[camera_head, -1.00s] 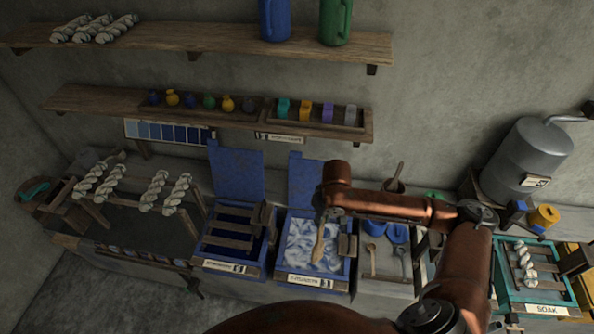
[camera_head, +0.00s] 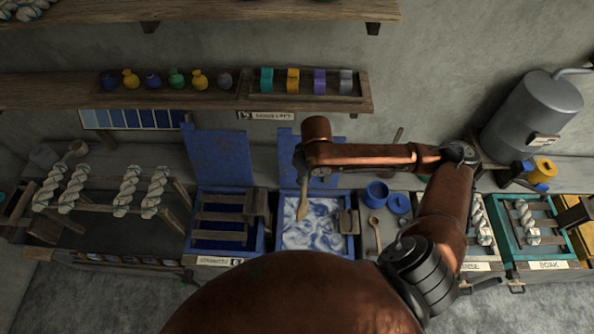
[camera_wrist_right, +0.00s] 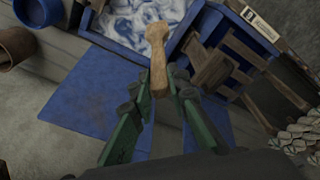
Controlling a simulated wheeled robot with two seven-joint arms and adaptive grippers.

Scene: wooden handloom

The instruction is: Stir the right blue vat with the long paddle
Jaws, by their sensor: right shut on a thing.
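The right blue vat (camera_head: 281,216) is open and holds pale blue and white swirled liquid (camera_head: 322,224). My right gripper (camera_head: 303,170) is above the vat's back left part, shut on the wooden long paddle (camera_head: 302,203). The paddle points down, its low end over the left side of the liquid; I cannot tell how deep it reaches. In the right wrist view, the paddle (camera_wrist_right: 157,50) stands out from between the green fingers of the gripper (camera_wrist_right: 162,100), with the liquid (camera_wrist_right: 140,18) beyond. My left gripper is not in view.
The left blue vat (camera_head: 190,238) with wooden bars is beside it. A blue lid (camera_head: 287,172) stands upright behind the right vat. A wooden block (camera_head: 348,222) sits at its right edge. A blue pot (camera_head: 376,194) and a wooden spoon (camera_head: 375,232) are to the right.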

